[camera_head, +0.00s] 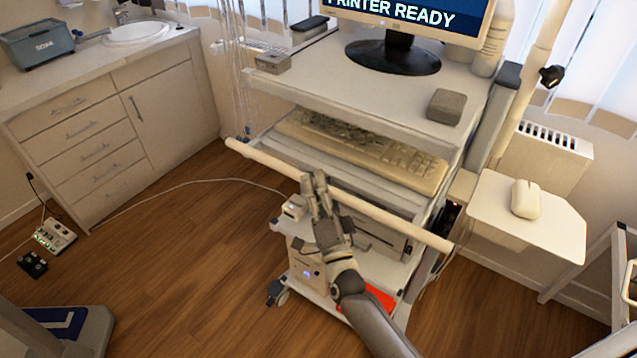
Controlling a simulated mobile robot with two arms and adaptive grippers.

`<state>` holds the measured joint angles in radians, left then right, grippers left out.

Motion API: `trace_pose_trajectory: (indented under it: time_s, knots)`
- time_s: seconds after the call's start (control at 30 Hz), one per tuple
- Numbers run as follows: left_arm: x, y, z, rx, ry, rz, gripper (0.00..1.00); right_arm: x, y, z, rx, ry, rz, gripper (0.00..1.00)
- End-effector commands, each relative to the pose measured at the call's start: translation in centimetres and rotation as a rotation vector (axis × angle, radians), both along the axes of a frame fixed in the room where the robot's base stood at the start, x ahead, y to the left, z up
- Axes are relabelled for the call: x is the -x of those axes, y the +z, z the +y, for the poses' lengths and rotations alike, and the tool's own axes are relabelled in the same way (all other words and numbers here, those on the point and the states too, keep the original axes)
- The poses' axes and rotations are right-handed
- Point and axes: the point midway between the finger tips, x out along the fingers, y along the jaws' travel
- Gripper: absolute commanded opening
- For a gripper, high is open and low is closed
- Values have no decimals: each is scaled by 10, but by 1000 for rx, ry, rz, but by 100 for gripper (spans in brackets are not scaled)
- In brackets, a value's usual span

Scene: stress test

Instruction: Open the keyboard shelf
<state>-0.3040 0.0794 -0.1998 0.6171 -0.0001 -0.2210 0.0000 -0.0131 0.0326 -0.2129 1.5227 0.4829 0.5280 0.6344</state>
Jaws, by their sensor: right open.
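The keyboard shelf (390,182) sits under the cart's top, and a beige keyboard (405,158) lies on it. The keyboard's left part is in shadow. A long cream bar (390,221) runs across the cart's front, below and in front of the shelf. My right gripper (314,178) is open and empty. Its fingers point up at the bar's middle and overlap it in the picture; I cannot tell whether they touch it. My left gripper is not in view.
A monitor (398,42) on a black foot and a grey box (446,106) stand on the cart's top. A side tray (545,222) with a white mouse (525,198) juts out at right. Drawers (85,140) stand at left. The wooden floor (170,250) between is mostly clear, crossed by a cable.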

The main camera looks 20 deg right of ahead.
Motion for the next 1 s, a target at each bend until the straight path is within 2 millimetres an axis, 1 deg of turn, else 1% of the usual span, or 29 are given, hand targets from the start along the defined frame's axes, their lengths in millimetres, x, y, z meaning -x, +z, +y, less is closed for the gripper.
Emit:
trace_pose_trajectory:
  time_s: [0.27, 0.37, 0.6, 0.63, 1.0]
  knots:
    - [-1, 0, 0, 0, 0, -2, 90, -2, 0, 0, 0, 0, 1, 43]
    - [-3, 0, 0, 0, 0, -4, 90, -2, 0, 0, 0, 0, 1, 33]
    - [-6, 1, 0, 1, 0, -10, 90, -2, 0, 0, 1, -1, 1, 2]
    - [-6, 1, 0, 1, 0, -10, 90, -2, 0, 0, 1, -1, 1, 0]
    - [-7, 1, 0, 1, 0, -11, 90, 0, 0, 2, 0, 0, 2, 0]
